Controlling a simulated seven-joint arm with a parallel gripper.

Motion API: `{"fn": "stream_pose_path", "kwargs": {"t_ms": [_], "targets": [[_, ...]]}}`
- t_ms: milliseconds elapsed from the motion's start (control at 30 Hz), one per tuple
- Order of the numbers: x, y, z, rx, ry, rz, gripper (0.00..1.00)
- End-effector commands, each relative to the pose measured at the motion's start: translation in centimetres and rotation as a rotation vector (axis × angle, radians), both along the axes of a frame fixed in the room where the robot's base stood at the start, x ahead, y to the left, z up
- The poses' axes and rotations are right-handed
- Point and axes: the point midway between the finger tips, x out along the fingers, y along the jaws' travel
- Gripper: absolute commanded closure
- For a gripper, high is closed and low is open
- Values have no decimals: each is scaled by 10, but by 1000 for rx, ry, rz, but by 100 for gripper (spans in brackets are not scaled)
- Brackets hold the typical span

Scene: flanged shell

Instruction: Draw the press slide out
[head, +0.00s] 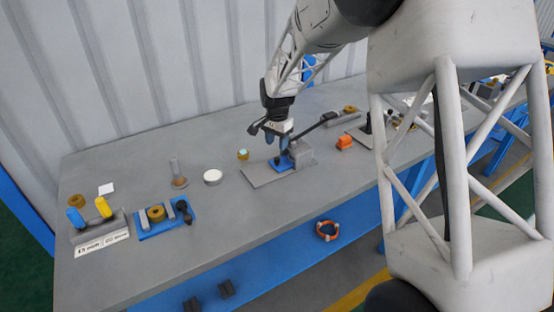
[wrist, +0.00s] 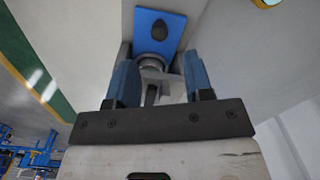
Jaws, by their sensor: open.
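The press (head: 302,154) is a grey block on a grey base plate (head: 258,177), with a dark lever (head: 318,127) rising to the right. Its blue slide (head: 284,163) lies low at the block's left side. In the wrist view the slide (wrist: 172,49) is a blue plate with a dark oval knob (wrist: 159,29). My gripper (head: 277,146) is above the slide, fingers pointing down. In the wrist view its blue fingers (wrist: 161,72) are apart, with grey round and bar-like parts showing between them. The knob lies beyond the fingertips, not between them. Contact cannot be told.
An orange block (head: 344,142) stands right of the press. A white disc (head: 213,176) and a small green-topped piece (head: 243,154) are to the left. A blue tray (head: 163,222) with parts sits farther left. The bench front before the press is clear.

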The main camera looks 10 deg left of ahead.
Motion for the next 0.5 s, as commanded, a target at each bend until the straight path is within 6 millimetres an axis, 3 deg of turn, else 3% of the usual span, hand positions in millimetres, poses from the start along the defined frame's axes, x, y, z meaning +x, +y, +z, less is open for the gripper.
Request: {"fn": "stream_pose_path", "kwargs": {"t_ms": [267, 500], "targets": [[0, 0, -7, -1, 1, 0, 53], [0, -1, -30, -1, 3, 0, 53]]}}
